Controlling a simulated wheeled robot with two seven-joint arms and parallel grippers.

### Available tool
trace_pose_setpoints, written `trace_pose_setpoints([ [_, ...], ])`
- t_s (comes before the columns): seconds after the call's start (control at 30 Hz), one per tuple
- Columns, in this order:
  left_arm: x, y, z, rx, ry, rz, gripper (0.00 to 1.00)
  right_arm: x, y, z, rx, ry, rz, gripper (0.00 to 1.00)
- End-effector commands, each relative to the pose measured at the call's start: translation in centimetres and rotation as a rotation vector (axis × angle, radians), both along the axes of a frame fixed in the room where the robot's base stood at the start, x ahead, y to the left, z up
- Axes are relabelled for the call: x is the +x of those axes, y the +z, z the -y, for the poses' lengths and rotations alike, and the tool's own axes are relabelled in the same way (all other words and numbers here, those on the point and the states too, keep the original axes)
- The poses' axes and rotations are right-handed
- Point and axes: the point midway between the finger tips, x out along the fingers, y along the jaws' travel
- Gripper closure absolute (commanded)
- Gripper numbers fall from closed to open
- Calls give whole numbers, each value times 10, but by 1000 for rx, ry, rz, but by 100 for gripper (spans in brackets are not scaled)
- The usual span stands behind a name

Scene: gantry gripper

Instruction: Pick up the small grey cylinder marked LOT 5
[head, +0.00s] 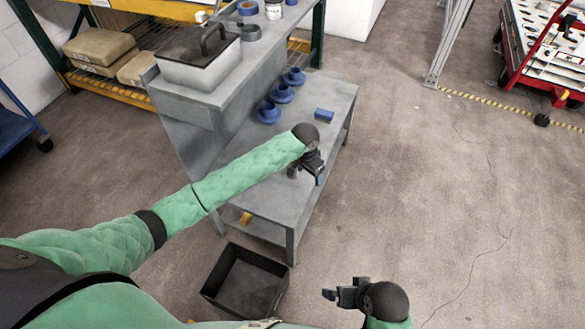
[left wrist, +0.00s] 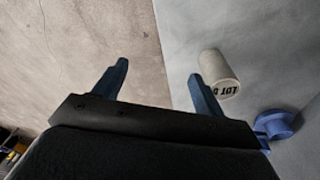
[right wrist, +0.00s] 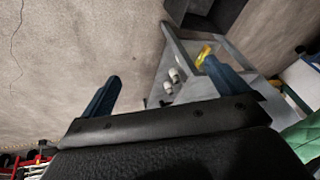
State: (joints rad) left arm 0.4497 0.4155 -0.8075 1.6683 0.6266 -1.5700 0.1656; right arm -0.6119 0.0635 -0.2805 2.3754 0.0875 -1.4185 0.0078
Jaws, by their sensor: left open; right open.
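A small grey cylinder (left wrist: 217,70) stands on the grey table near its edge in the left wrist view. Dark lettering beginning "LOT" shows on it; the character after it is not clear. My left gripper (left wrist: 158,72) is open and empty, with its right finger partly in front of the cylinder and the gap over the table edge and floor. In the head view my left gripper (head: 315,168) hangs over the table, hiding most of what is below it. My right gripper (head: 343,288) is open and empty, away from the table over the floor; its fingers show in the right wrist view (right wrist: 162,70).
Blue flanged parts (head: 282,93) and a blue block (head: 324,115) sit farther back on the table (head: 262,185). A raised shelf holds a grey bin (head: 195,72). A black crate (head: 245,285) is on the floor.

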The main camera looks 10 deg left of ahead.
Motion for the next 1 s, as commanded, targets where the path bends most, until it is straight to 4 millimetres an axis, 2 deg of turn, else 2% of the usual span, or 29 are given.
trace_pose_setpoints([
  [0.03,15,0,-11,19,10,-3,29,1,-3,-1,3,0,3,1],
  [0.1,31,1,-23,38,22,-11,29,3,-6,-3,8,0,12,1],
  [0.33,68,4,-58,82,67,-37,29,8,-12,-7,17,3,25,1],
  [0.53,76,-7,-74,95,96,-72,29,13,-9,-11,29,4,46,1],
  [1.0,78,-53,-75,96,101,-77,29,5,-3,-3,10,1,18,1],
])
